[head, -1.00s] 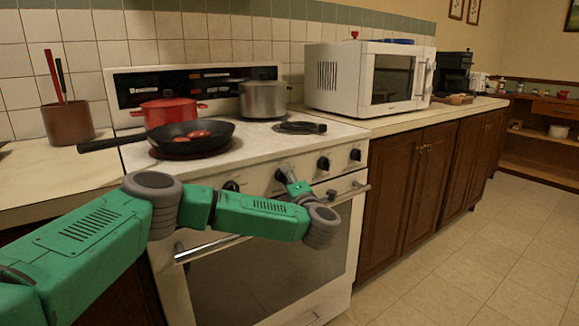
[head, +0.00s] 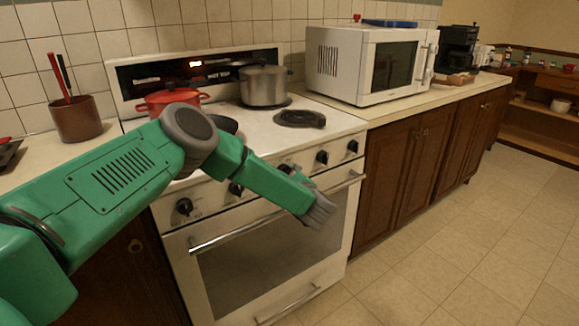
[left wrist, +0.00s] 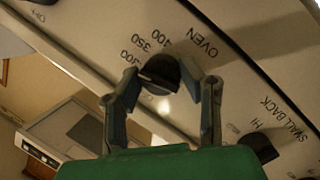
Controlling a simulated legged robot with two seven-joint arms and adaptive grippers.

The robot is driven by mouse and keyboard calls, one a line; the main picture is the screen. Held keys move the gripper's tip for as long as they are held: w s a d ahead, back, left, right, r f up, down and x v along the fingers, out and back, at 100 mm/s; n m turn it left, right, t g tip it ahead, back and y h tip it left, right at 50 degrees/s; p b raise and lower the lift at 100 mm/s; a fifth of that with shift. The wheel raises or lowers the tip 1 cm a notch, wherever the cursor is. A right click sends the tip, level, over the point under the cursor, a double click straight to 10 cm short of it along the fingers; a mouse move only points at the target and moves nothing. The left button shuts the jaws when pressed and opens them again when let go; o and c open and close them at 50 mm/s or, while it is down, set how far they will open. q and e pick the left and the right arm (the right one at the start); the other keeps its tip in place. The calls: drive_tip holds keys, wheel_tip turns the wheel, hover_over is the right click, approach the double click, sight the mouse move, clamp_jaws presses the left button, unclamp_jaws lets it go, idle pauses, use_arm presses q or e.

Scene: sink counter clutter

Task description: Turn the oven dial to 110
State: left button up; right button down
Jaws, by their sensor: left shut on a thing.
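The oven dial (left wrist: 158,75) is a dark round knob on the white stove's sloped front panel. In the left wrist view, "OVEN" and the numbers 400, 350 and 300 are printed beside it. My left gripper (left wrist: 160,82) is shut on this dial, one finger on each side. The dial's exact pointer reading cannot be made out. In the head view, my left gripper (head: 287,170) is at the panel of the stove (head: 250,210), largely hidden by its own wrist. My right gripper is not in view.
A red pot (head: 172,98) and a grey pot (head: 264,86) stand on the stovetop. A dark pan (head: 224,124) is mostly hidden behind my arm. Other knobs (head: 184,206) flank the dial. The oven handle (head: 220,243) runs below. A white microwave (head: 345,65) stands right.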

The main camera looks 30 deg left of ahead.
use_arm(q)
drive_tip(key=m+p, duration=0.1)
drive_tip(key=m+g+p, duration=0.1)
drive_tip(key=shift+a+r+m, duration=0.35)
drive_tip(key=shift+m, duration=0.05)
drive_tip(key=shift+w+m+g+p, duration=0.1)
drive_tip(key=shift+m+g+p, duration=0.5)
drive_tip(key=shift+m, duration=0.7)
drive_tip(key=o, duration=1.1)
drive_tip(key=shift+o, duration=0.2)
drive_tip(key=shift+f, duration=0.15)
drive_tip(key=v, duration=1.2)
